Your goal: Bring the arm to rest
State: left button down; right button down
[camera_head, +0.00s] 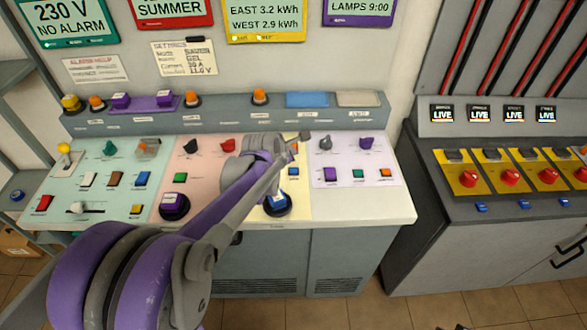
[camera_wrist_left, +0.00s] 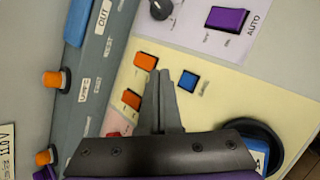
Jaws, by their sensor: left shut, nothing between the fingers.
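My left arm (camera_head: 225,205) reaches in from the lower left over the control desk (camera_head: 355,210). Its gripper (camera_head: 303,137) is over the pale yellow panel near the back ledge and looks small and partly hidden by the wrist. In the left wrist view the gripper (camera_wrist_left: 161,75) has its two fingers together with nothing between them. The fingertips show between an orange switch (camera_wrist_left: 146,61) and a small blue button (camera_wrist_left: 187,80). I cannot tell the height of the tips above the panel. My right gripper is not in view.
A big blue button in a black ring (camera_head: 277,203) lies below the forearm. A lilac panel (camera_head: 345,147) with knobs is to the right. A dark cabinet (camera_head: 490,225) with red knobs stands farther right across a gap. The ledge carries orange buttons (camera_head: 260,95).

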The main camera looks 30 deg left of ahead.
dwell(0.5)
pick_arm(q)
jog(key=s+d+f+m+g, duration=0.1)
jog(key=s+d+m, duration=0.4)
jog(key=s+m, duration=0.3)
jog(key=s+d+f+m+g, duration=0.1)
jog(key=s+d+m, duration=0.4)
jog(key=s+m, duration=0.4)
jog(key=s+d+f+m+g+h, duration=0.1)
jog(key=s+d+f+m, duration=0.1)
jog(key=s+d+m, duration=0.3)
jog(key=s+m, duration=0.4)
jog(key=m, duration=0.2)
jog(key=shift+s+g, duration=0.25)
jog(key=shift+g, duration=0.05)
jog(key=shift+r, duration=0.1)
